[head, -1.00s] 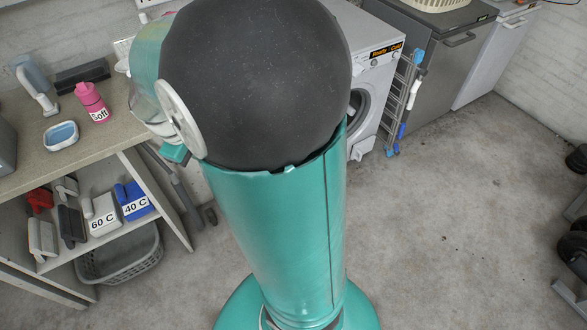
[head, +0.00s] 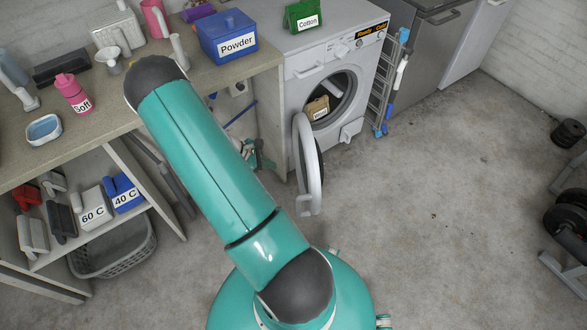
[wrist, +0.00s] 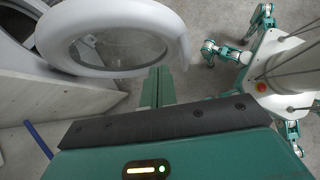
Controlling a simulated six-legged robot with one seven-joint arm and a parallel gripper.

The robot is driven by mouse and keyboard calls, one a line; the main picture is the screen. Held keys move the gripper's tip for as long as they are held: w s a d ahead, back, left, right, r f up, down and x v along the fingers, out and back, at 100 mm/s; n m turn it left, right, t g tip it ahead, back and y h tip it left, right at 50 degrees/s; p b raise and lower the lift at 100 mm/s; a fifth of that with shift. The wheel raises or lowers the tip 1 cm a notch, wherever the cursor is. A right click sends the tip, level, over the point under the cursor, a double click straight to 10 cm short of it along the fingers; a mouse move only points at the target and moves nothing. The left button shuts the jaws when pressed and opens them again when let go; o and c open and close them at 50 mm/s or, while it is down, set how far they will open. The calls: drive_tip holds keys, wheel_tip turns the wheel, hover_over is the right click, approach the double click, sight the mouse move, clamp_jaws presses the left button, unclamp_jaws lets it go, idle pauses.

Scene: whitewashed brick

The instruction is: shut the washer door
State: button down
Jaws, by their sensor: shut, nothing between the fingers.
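The white washer (head: 300,75) stands at the back beside the counter. Its round door (head: 310,165) hangs wide open, swung out towards me, on the left side of the opening. A tan labelled item (head: 317,108) sits in the drum opening. In the wrist view the door's white ring (wrist: 172,22) with its clear window fills the upper left. My gripper (wrist: 158,72) is shut and empty, its fingertips close to the ring's lower edge; I cannot tell whether they touch. In the head view my arm hides most of the gripper.
The counter (head: 150,100) on the left holds a blue Powder box (head: 228,38), a pink Soft bottle (head: 75,95) and other items. A green Cotton box (head: 304,15) sits on the washer. A drying rack (head: 388,85) stands right of the washer. The floor (head: 430,200) in front is clear.

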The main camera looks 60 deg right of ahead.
sight(308, 174)
drive_tip(key=x, duration=0.4)
drive_tip(key=r+x, duration=0.1)
drive_tip(key=x, duration=0.2)
drive_tip(key=s+x, duration=0.1)
drive_tip(key=x, duration=0.3)
drive_tip(key=shift+s+d, duration=0.3)
drive_tip(key=shift+d, duration=0.25)
drive_tip(key=shift+s+d, duration=0.35)
drive_tip(key=shift+s, duration=0.1)
